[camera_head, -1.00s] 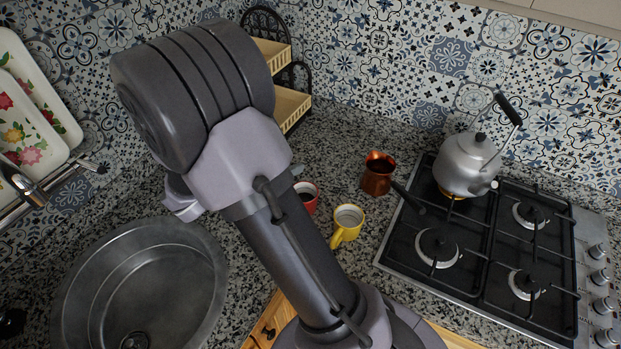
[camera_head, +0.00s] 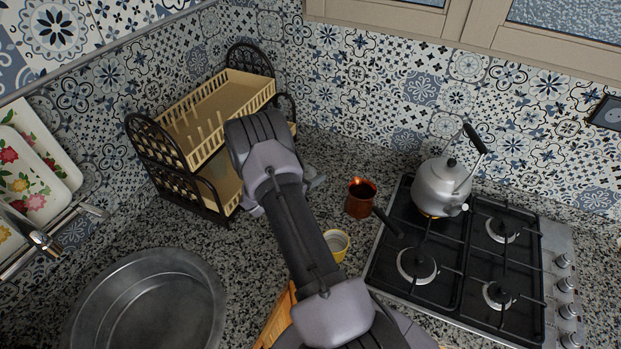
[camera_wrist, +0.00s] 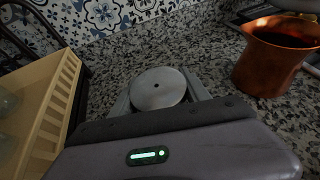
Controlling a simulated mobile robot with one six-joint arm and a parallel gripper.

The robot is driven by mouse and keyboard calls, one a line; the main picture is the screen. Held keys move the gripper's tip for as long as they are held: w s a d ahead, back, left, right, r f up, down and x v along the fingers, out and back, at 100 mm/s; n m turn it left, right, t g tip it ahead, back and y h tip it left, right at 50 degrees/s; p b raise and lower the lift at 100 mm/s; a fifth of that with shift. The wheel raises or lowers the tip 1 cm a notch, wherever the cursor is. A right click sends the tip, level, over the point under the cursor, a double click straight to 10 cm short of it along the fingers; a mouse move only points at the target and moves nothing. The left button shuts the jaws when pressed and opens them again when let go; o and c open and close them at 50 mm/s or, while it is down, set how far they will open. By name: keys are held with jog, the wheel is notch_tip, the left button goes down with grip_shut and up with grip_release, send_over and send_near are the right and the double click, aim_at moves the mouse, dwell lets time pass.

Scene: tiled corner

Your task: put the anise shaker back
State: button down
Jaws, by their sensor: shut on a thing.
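The anise shaker shows in the wrist view as a round grey top (camera_wrist: 158,89) with a small dark dot at its centre. My gripper (camera_wrist: 160,92) is shut on it, one finger on each side. I see it from above, so its body and any label are hidden. In the head view my gripper (camera_head: 314,180) is mostly behind my arm, over the counter between the rack and the copper pot. The two-tier rack (camera_head: 222,112) has cream trays and dark arched ends, left of my gripper. Its lower tray (camera_wrist: 45,125) is close on the left in the wrist view.
A copper pot (camera_head: 359,203) stands right of my gripper and also shows in the wrist view (camera_wrist: 272,62). A yellow mug (camera_head: 337,244) is partly behind my arm. A kettle (camera_head: 440,185) sits on the hob (camera_head: 455,285). The sink (camera_head: 150,305) is front left.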

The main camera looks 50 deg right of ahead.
jog(key=shift+f, duration=0.45)
jog(key=shift+f, duration=0.1)
jog(key=c, duration=0.5)
grip_release()
